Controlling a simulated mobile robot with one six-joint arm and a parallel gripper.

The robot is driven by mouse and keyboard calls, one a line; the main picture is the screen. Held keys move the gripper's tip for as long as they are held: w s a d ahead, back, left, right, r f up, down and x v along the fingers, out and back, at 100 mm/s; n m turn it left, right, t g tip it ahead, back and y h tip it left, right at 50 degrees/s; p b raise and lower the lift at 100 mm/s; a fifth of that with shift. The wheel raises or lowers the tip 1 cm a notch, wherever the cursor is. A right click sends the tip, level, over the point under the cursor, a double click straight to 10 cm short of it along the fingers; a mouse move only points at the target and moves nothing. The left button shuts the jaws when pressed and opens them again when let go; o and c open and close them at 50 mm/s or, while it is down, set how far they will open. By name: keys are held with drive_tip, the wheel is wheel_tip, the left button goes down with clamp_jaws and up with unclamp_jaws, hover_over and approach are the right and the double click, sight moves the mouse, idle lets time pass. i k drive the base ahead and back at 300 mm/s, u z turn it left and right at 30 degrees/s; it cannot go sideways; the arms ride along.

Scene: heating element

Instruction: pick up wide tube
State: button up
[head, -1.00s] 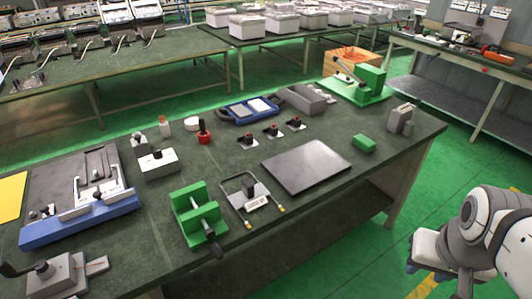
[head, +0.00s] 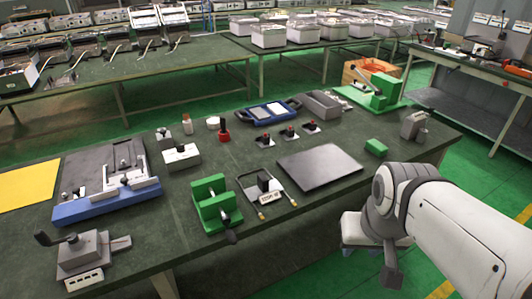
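A bent U-shaped tube (head: 285,188) with brass-coloured ends lies near the front edge of the green table, around a small dark-and-white block. It is the only tube I can make out, and I cannot tell whether it is the wide one. My white and grey arm reaches in from the right, in front of the table's right end. Its end, with my gripper (head: 368,232), is right of the tube and well apart from it. The fingers are not clear, so I cannot tell whether they are open. I see nothing held.
A green clamp fixture (head: 212,203) stands just left of the tube. A dark flat plate (head: 318,166) lies to its right and a small green block (head: 376,147) beyond. A blue-edged fixture (head: 107,202) is at left. A large green press (head: 383,92) stands at the back right.

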sight(265, 191)
drive_tip(key=z, duration=0.05)
drive_tip(key=i, duration=1)
drive_tip(key=u, duration=0.05)
